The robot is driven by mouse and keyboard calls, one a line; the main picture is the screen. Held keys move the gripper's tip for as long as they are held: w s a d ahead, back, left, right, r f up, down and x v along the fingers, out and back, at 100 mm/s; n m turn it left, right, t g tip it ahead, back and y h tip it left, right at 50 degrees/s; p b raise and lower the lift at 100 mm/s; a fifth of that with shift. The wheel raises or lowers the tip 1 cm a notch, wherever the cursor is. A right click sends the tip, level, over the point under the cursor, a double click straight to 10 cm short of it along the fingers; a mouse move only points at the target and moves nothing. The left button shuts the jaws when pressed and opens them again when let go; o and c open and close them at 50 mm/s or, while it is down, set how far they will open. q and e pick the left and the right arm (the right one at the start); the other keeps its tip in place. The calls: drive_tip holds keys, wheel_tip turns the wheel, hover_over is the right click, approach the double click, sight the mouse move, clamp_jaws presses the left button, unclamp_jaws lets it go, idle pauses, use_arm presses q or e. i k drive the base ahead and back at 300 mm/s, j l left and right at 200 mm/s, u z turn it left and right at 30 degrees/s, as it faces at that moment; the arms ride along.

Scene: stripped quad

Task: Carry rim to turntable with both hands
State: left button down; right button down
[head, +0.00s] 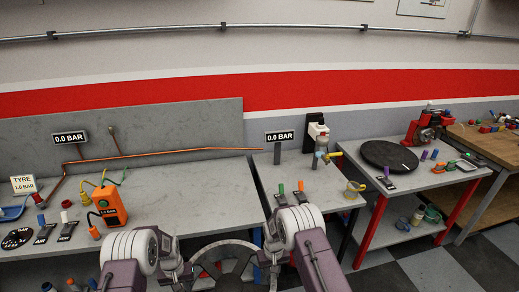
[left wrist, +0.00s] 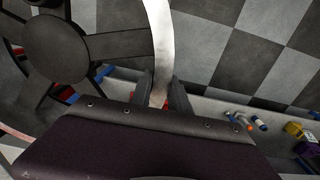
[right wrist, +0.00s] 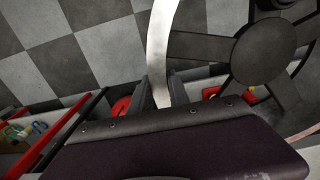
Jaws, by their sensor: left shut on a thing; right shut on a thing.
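The rim (head: 230,246) is a dark spoked wheel with a silver edge, low in the head view and held between my two grippers. My left gripper (head: 184,272) is shut on its left edge; in the left wrist view the silver edge of the rim (left wrist: 158,45) passes between the fingers (left wrist: 160,92). My right gripper (head: 272,262) is shut on its right edge, seen also in the right wrist view (right wrist: 160,92). The turntable (head: 389,155) is a black disc on a grey table at the right, apart from the rim. The rim's lower part is cut off in the head view.
A long grey bench (head: 150,180) with an orange device (head: 108,205) stands at left. A smaller grey bench (head: 285,176) with bottles stands in the middle. A red machine (head: 428,127) stands behind the turntable. Checkered floor (head: 435,265) is clear at lower right.

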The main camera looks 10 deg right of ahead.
sight(389, 154)
drive_tip(key=l, duration=6.7)
drive_tip(key=i, duration=0.1)
